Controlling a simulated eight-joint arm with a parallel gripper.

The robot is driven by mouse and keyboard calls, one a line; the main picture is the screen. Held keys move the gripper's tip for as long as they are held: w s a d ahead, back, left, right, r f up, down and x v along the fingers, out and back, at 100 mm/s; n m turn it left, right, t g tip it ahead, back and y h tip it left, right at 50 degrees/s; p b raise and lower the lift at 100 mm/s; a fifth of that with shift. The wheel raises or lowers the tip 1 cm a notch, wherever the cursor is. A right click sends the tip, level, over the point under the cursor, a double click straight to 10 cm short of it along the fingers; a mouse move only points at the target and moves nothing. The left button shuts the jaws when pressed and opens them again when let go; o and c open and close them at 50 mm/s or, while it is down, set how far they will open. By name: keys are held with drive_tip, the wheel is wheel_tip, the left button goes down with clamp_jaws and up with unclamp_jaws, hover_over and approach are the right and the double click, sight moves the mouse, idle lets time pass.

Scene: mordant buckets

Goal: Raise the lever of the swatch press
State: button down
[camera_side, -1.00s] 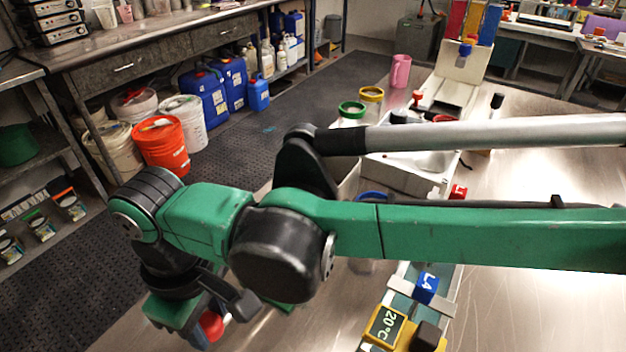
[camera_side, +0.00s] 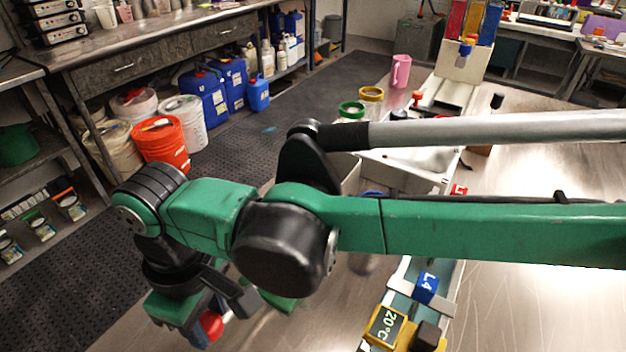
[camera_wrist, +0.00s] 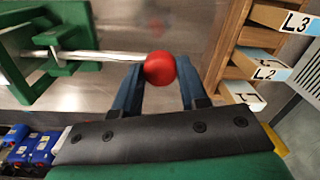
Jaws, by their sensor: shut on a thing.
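The lever of the green swatch press (camera_wrist: 72,28) shows in the wrist view as a pale metal rod (camera_wrist: 95,55) ending in a red ball knob (camera_wrist: 160,68). The rod runs roughly level across the picture from the press frame at left. My gripper (camera_wrist: 160,80) is shut on the red knob, with one blue finger on each side of it. In the side view my gripper (camera_side: 207,312) is low at left, with the red knob (camera_side: 211,324) partly showing. My arm and wrist hide most of the press there.
A wooden rack with labelled slots (camera_wrist: 258,68) stands right of my gripper in the wrist view. Several small blue items (camera_wrist: 38,146) sit at lower left. In the side view, a yellow 20°C block (camera_side: 386,326) and a blue L4 block (camera_side: 427,287) lie under my arm.

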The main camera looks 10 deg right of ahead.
drive_tip(key=shift+w+d+r+g+y, duration=0.3)
drive_tip(key=shift+r+g+y, duration=0.25)
drive_tip(key=shift+r, duration=0.05)
drive_tip(key=shift+w+d+r+g+y, duration=0.3)
drive_tip(key=shift+r+g+y, duration=0.2)
drive_tip(key=shift+r+g, duration=0.15)
drive_tip(key=shift+w+d+r+g+y, duration=0.3)
drive_tip(key=shift+r+g+y, duration=0.2)
drive_tip(key=shift+r+y, duration=0.1)
drive_tip(key=shift+w+d+r, duration=0.4)
drive_tip(key=shift+c, duration=2.3)
unclamp_jaws()
drive_tip(key=shift+v, duration=2.8)
